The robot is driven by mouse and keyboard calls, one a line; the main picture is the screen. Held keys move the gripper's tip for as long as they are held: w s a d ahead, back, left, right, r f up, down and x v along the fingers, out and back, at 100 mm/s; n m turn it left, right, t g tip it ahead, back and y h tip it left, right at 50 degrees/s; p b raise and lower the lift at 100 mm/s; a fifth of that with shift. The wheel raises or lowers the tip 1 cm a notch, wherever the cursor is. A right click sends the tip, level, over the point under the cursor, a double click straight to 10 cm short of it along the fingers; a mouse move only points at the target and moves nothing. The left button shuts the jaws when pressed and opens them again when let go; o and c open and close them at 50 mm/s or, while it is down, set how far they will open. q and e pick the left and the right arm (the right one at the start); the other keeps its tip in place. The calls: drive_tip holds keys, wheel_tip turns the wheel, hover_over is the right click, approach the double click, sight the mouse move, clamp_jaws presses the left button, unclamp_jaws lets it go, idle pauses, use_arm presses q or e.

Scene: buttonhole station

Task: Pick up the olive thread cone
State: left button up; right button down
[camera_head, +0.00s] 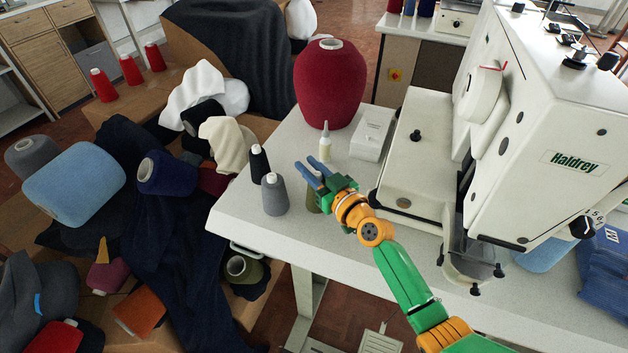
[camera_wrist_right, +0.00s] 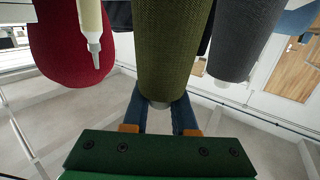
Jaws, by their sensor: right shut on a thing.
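The olive thread cone (camera_head: 313,201) stands on the white table, mostly hidden behind my right gripper in the head view. In the wrist view the olive cone (camera_wrist_right: 172,45) fills the upper middle, with its woven thread surface close to the camera. My right gripper (camera_head: 309,168) has its blue fingers at the cone. In the wrist view the gripper (camera_wrist_right: 163,112) is shut on the cone, whose body hides the fingertips. I cannot tell whether the cone still touches the table. My left gripper is not in view.
A grey cone (camera_head: 274,196) and a black cone (camera_head: 259,162) stand close to the left. A glue bottle (camera_head: 325,143), white box (camera_head: 371,134) and large red cone (camera_head: 330,88) are behind. The Haldrey machine (camera_head: 545,140) stands right. Another olive spool (camera_head: 243,268) lies below the table.

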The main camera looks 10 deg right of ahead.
drive_tip(key=s+a+r+p, duration=0.4)
drive_tip(key=s+r+p, duration=0.1)
drive_tip(key=s+r, duration=0.7)
drive_tip(key=shift+s+r+p, duration=0.4)
drive_tip(key=shift+s, duration=0.35)
